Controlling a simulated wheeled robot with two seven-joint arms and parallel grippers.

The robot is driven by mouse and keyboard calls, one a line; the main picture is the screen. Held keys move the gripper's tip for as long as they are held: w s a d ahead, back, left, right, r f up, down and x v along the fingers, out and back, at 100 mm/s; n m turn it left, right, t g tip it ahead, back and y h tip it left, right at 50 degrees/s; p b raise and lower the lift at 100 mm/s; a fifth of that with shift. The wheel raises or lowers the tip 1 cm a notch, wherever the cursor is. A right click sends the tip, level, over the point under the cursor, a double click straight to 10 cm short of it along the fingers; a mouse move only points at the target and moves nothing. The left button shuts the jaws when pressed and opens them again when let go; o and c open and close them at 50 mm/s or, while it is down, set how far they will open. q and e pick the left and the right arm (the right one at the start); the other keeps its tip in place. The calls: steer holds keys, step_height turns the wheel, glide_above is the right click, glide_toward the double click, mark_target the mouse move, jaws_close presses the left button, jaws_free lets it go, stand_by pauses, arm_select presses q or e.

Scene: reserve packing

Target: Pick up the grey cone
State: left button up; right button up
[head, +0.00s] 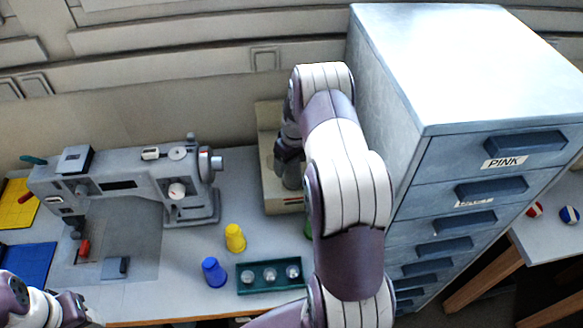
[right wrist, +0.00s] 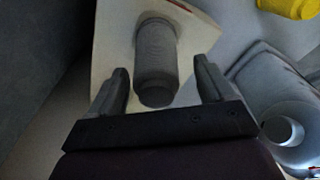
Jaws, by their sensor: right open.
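The grey cone (right wrist: 156,55) of thread stands on a cream stand (right wrist: 112,20) in the right wrist view. My right gripper (right wrist: 161,82) is open, with its two fingers on either side of the cone's near end. Gaps show on both sides. In the head view the right gripper (head: 288,150) is over the cream stand (head: 270,170) beside the cabinet, with the grey cone (head: 292,178) below it, partly hidden by my arm. My left gripper (head: 75,310) is at the bottom left edge, and its jaws are not clear.
A sewing machine (head: 120,180) stands left of the stand. A yellow cone (head: 235,238), a blue cone (head: 214,272) and a dark green tray (head: 262,289) are in front. A green thing (head: 308,228) is mostly behind my arm. A tall grey drawer cabinet (head: 400,130) closes off the right.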

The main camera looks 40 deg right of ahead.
steer(key=shift+d+f, duration=0.15)
steer(key=shift+d, duration=0.1)
steer(key=shift+s, duration=0.1)
steer(key=c, duration=0.9)
steer(key=shift+a, duration=0.15)
steer(key=c, duration=0.3)
arm_select(q)
steer(key=shift+d, duration=0.15)
